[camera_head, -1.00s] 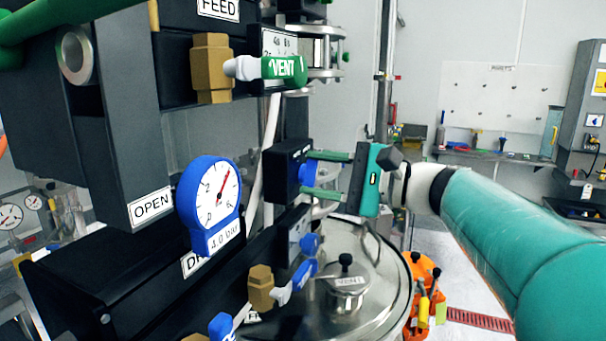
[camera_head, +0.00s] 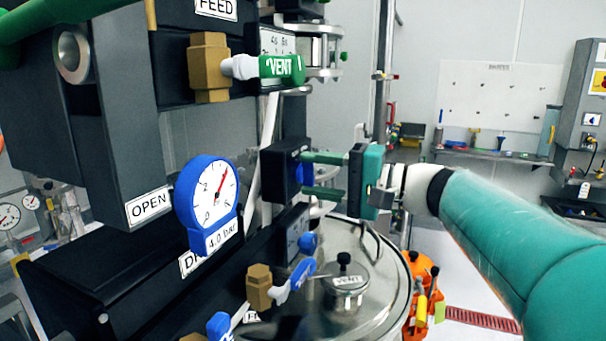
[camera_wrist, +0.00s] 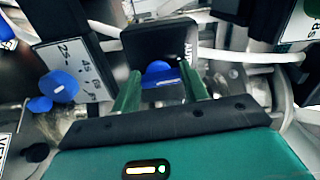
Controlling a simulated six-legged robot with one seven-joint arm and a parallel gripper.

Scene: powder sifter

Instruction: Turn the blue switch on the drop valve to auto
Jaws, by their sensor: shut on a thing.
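The blue switch (camera_wrist: 160,72) is a small round knob on the front of a black box (camera_head: 280,172), which I take to be the drop valve's switch box. In the wrist view the box (camera_wrist: 160,40) carries a white label reading AUTO at its right edge. A pale mark shows on the knob; its exact setting is unclear. My gripper (camera_head: 304,174) reaches the box from the right with its two green fingers. In the wrist view the fingers (camera_wrist: 159,72) are on either side of the knob, shut on it. In the head view the fingers partly hide the knob.
A blue gauge (camera_head: 208,200) stands left of the box. A green-handled vent valve (camera_head: 282,68) is above, and a blue-handled valve (camera_head: 302,272) is below. A steel lidded vessel (camera_head: 370,290) lies under my gripper. White hoses pass close to the box.

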